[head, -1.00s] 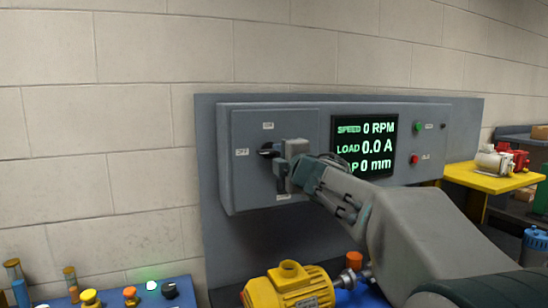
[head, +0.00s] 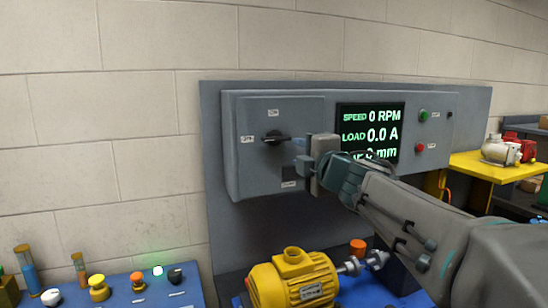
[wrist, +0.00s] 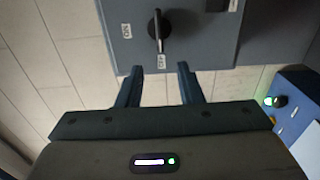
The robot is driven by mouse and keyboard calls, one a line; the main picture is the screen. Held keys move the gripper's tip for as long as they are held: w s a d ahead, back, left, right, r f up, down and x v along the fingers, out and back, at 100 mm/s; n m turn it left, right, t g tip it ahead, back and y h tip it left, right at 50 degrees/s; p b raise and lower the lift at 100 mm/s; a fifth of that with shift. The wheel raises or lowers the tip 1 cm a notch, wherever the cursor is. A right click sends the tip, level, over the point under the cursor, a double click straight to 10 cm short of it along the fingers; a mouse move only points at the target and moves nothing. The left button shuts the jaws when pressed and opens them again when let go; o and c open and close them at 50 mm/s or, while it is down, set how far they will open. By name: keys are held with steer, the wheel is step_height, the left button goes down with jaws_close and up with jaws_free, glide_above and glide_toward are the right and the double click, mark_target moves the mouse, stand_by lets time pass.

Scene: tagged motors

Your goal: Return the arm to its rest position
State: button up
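My gripper (head: 303,163) is in front of the grey switch box, to the right of and below the black rotary switch (head: 276,138), and apart from it. In the wrist view my gripper (wrist: 160,72) shows two dark fingers spread apart with nothing between them. The rotary switch (wrist: 157,30) is beyond the fingertips, with its handle in line with a label. In the head view its handle lies level, toward the left label. My forearm comes in from the lower right and covers part of the display's lower edge.
The display (head: 370,128) reads 0 RPM and 0.0 A. A yellow motor (head: 293,280) stands below my arm. A blue console (head: 125,290) with several knobs and a lit green lamp (head: 157,270) is at lower left. A yellow stand (head: 478,165) is at right.

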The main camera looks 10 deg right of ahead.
steer(key=s+d+f+m+g+h, duration=0.2)
steer(key=s+f+m+g+h, duration=0.15)
steer(key=f+m, duration=0.4)
steer(key=s+d+f+m+g+h, duration=0.2)
steer(key=s+d+f+m+h, duration=0.15)
steer(key=f+m, duration=0.4)
steer(key=s+a+f+m+g+y, duration=0.1)
steer(key=s+a+f+g, duration=0.3)
steer(key=s+f, duration=0.4)
steer(key=s+a+f+m+g+y, duration=0.2)
steer(key=s+a+f+m+g, duration=0.1)
steer(key=s+f, duration=0.6)
steer(key=shift+s+a+f+m+g+y, duration=0.3)
steer(key=shift+s+m+g, duration=0.35)
steer(key=shift+g, duration=0.4)
steer(key=shift+w, duration=0.1)
